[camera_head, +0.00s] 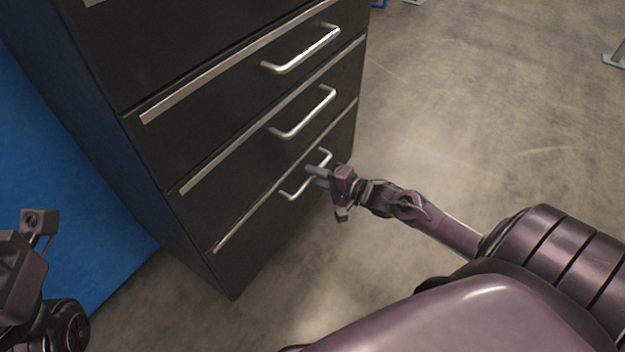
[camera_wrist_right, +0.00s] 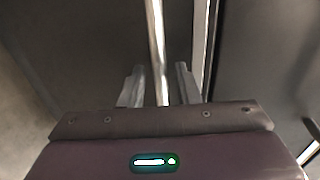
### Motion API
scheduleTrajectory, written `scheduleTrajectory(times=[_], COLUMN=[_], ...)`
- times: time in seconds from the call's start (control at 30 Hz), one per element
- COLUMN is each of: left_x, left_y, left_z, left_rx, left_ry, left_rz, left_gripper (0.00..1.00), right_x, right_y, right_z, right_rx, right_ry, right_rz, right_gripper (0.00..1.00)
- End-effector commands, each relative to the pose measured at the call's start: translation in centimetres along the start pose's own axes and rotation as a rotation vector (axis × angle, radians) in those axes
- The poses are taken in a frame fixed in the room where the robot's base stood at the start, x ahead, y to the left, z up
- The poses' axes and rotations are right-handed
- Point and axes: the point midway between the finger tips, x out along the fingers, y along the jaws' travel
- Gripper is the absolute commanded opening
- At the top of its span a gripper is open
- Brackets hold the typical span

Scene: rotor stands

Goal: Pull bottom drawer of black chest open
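The black chest (camera_head: 110,130) stands at the left of the head view, its drawers fitted with silver bar handles. The bottom drawer (camera_head: 262,240) looks flush with the chest. Its handle (camera_head: 291,193) is partly hidden by my right gripper (camera_head: 318,174). In the right wrist view the handle bar (camera_wrist_right: 157,45) runs between the two fingers of my right gripper (camera_wrist_right: 160,85), with a gap on each side. The fingers are apart and not clamped on the bar. My left gripper (camera_head: 38,228) shows partly at the left edge, away from the chest; its fingers are unclear.
Higher drawers with handles (camera_head: 303,112) are above, also flush. A blue surface (camera_head: 85,215) lies left of the chest. Bare concrete floor (camera_head: 480,110) is open at the right and in front. A metal foot (camera_head: 614,62) of some stand shows at the far right.

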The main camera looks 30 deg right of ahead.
Motion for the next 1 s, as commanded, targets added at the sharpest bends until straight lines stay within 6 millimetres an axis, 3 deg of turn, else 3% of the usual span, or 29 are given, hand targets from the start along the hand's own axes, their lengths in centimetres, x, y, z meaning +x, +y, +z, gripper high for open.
scheduleTrajectory(times=[0.13, 0.4, 0.63, 1.0], left_x=[-0.3, -0.19, -0.2, -0.07], left_y=[0.05, 0.05, 0.05, 0.04], left_z=[-0.04, -0.05, -0.05, -0.05], left_rx=[0.001, 0.001, 0.001, 0.002], left_ry=[0.009, 0.01, 0.01, 0.01], left_rz=[0.004, 0.005, 0.004, 0.004], left_gripper=[0.36, 0.36, 0.36, 0.36], right_x=[1.08, 1.17, 1.16, 1.08], right_y=[0.03, -0.04, -0.02, -0.05], right_z=[-0.02, -0.01, -0.01, 0.0], right_rx=[-0.001, -0.001, -0.001, -0.001], right_ry=[0.0, 0.0, 0.0, 0.0], right_rz=[-0.001, 0.001, 0.001, 0.001], right_gripper=[0.29, 0.29, 0.0, 0.0])
